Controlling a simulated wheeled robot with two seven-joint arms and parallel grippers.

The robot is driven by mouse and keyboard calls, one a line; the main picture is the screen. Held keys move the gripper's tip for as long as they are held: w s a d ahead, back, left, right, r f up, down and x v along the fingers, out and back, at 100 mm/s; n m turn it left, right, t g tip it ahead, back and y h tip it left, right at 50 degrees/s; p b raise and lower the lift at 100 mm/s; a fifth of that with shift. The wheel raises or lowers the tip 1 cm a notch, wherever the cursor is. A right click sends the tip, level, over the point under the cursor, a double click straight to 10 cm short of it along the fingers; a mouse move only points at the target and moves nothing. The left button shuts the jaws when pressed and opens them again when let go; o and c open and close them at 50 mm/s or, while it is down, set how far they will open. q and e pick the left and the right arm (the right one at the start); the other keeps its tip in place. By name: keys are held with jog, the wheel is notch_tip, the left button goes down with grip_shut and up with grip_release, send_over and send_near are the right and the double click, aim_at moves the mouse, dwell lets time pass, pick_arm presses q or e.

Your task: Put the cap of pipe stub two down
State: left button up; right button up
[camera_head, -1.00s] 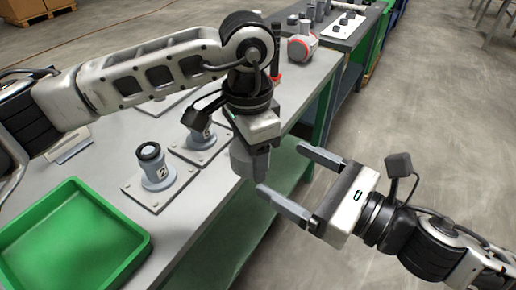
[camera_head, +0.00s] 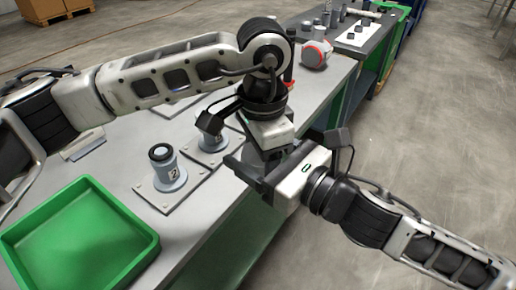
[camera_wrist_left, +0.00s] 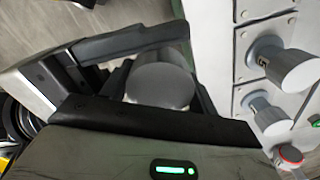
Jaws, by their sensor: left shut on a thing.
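Pipe stub two (camera_head: 168,172), marked 2, stands upright on its square plate with a black ring on its bare top. My left gripper (camera_head: 268,150) points down in front of the bench's edge and is shut on the grey cap (camera_wrist_left: 160,80), away from the stub. My right gripper (camera_head: 254,164) reaches in from the right, with its dark fingers on either side of the cap. Whether those fingers touch or grip the cap is hidden. In the left wrist view the fingers also frame the grey cylinder.
A green tray (camera_head: 82,245) lies at the near left of the bench. Another stub (camera_head: 210,138) stands just behind stub two. A red and white object (camera_head: 316,54) and several small grey parts sit further back. Open floor lies right of the bench.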

jog(key=shift+s+a, duration=0.1)
jog(key=c, duration=0.6)
pick_arm(q)
jog(key=o, duration=1)
pick_arm(e)
jog(key=shift+s, duration=0.1)
pick_arm(q)
jog(key=shift+d, duration=0.1)
jog(key=shift+s+d+r, duration=0.1)
